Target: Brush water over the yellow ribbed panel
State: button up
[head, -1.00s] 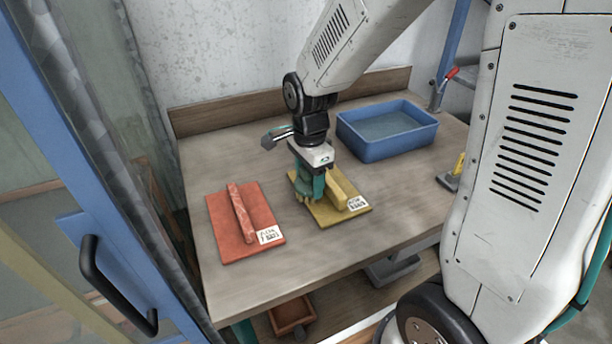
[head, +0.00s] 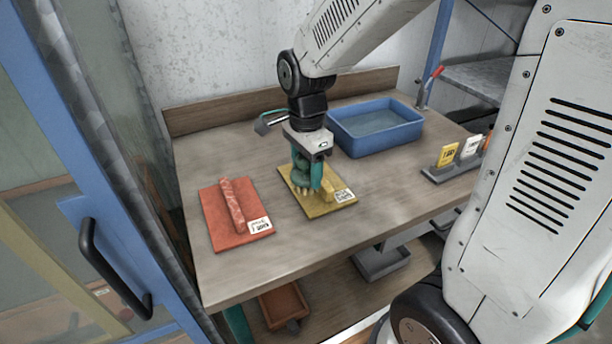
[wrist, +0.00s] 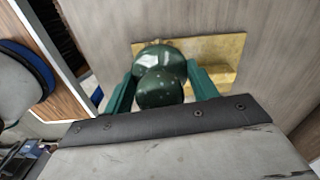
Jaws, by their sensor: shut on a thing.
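The yellow ribbed panel (head: 322,207) lies flat on the bench, with a white label at its front right corner. One raised rib runs along it, partly hidden by my gripper.
A blue basin (head: 378,145) of water stands at the back right. A red ribbed panel (head: 215,215) lies to the left. A grey rack (head: 452,170) with cards is at the right edge. A blue-framed door (head: 75,130) stands left. Bare bench (head: 300,250) lies in front.

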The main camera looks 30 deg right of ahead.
jog(key=shift+r, duration=1.65)
